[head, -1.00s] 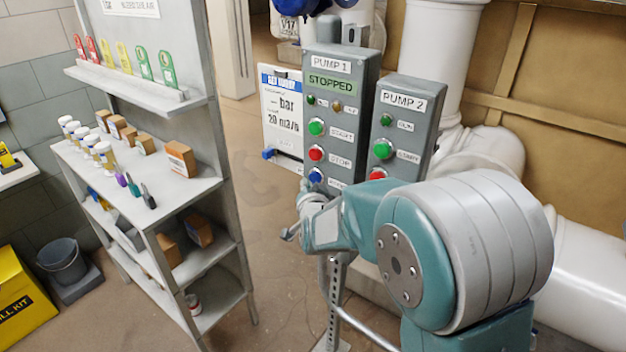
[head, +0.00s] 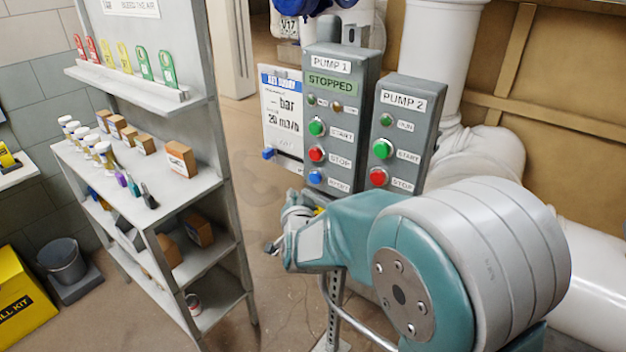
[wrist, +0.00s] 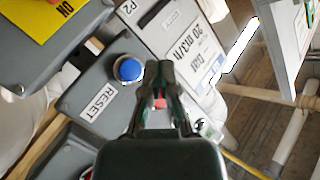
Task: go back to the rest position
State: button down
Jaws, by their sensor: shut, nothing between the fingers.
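My gripper (wrist: 160,85) shows in the wrist view with its two fingers together and nothing between them. In the head view my arm reaches in from the lower right, and its wrist end hides most of my gripper. My gripper is in front of the Pump 1 box (head: 342,120), below and left of its buttons. The box reads STOPPED on a green display (head: 331,84). Its blue reset button (head: 315,177) also shows in the wrist view (wrist: 127,69), left of the fingers and apart from them in the picture.
The Pump 2 box (head: 405,130) stands to the right. A white gauge sheet (head: 283,115) is left of Pump 1. A grey shelf (head: 190,215) with boxes and bottles stands at left. A metal rail (head: 355,322) runs below my arm. Floor between shelf and stand is open.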

dwell(0.3)
jog(key=s+d+r+n+g, duration=0.45)
jog(key=s+d, duration=0.45)
jog(key=s, duration=0.3)
jog(key=s+d+g+h, duration=0.1)
jog(key=s+d+g, duration=0.2)
jog(key=s, duration=0.7)
jog(key=s+d+n+g+h, duration=0.1)
jog(key=s+d+g, duration=0.2)
jog(key=s, duration=0.7)
jog(key=d, duration=0.2)
jog(key=shift+d+f, duration=0.2)
jog(key=shift+d, duration=0.2)
